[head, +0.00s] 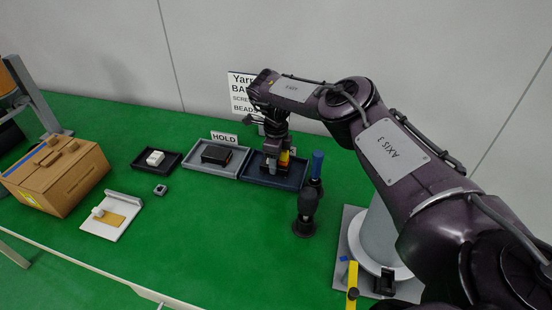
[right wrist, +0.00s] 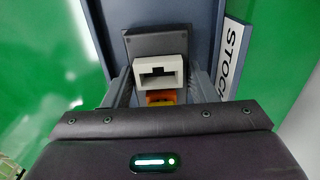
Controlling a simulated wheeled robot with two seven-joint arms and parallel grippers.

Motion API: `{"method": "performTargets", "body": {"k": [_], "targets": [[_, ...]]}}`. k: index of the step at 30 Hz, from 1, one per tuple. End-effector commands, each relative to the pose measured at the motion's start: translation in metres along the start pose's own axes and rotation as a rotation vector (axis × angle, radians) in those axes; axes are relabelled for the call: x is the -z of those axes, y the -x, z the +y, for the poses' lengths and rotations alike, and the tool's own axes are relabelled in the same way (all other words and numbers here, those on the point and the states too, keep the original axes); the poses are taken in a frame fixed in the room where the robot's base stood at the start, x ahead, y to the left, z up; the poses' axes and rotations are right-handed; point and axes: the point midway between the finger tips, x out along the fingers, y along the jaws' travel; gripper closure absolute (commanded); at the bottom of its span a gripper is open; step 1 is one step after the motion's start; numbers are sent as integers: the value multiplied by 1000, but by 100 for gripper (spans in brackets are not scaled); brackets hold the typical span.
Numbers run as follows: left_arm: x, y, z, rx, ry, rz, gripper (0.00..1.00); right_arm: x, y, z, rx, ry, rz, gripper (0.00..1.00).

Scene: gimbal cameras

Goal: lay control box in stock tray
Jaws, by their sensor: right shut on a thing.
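The stock tray (head: 262,180) is a dark blue shallow tray at the back of the green table. Its blue surface (right wrist: 154,12) and STOCK label (right wrist: 232,45) show in the right wrist view. My right gripper (head: 272,162) is over this tray, pointing down. It is shut on the control box (right wrist: 141,42), a dark grey box with a white socket-like part (right wrist: 170,72) and an orange part below it. The box lies within the tray's outline; whether it touches the floor, I cannot tell. In the head view the gripper largely hides it. My left gripper is not in view.
A grey tray (head: 188,162) with a HOLD sign and a black box (head: 217,155) adjoins on the left. Further left are a small dark tray (head: 170,167) with a white block and a cardboard box (head: 60,175).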

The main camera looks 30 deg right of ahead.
Motion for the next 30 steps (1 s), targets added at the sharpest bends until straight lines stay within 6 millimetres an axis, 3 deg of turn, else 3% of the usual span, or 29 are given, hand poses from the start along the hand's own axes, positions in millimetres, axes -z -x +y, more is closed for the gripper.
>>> {"method": "performTargets", "body": {"k": [26, 27, 30], "targets": [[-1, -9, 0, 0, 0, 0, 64, 0, -12, 0, 0, 0, 0, 74], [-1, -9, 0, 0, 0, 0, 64, 0, -11, 0, 1, 0, 0, 45], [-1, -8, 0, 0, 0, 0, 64, 0, -11, 0, 0, 0, 0, 32]]}}
